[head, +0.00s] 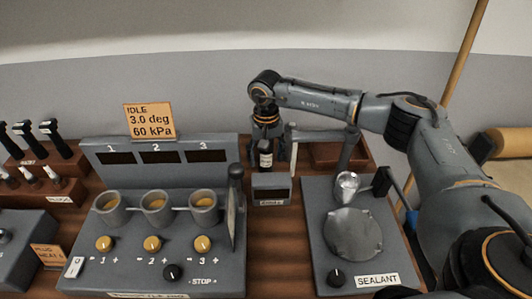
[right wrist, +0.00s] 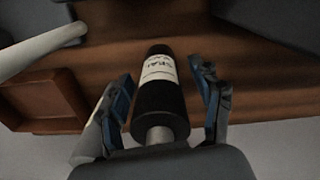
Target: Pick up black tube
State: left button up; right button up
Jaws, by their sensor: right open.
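The black tube (head: 265,158) with a white label stands on the wooden bench behind a small grey box in the head view. It also shows in the right wrist view (right wrist: 159,98), lying between the two blue-padded fingers. My right gripper (head: 268,151) reaches down over the tube from above. In the right wrist view the right gripper (right wrist: 164,82) is open, with a visible gap between each finger and the tube. The tube's lower end is partly hidden behind the grey box in the head view. My left gripper is not in view.
The small grey box (head: 271,188) stands just in front of the tube. A pale post (head: 293,150) and a brown tray (head: 329,153) are close on the right. A console with three cups (head: 155,205) is left; the sealant station (head: 352,232) is right.

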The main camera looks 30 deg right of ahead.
jog(key=c, duration=1.1)
grip_shut()
jog(key=shift+r, duration=0.15)
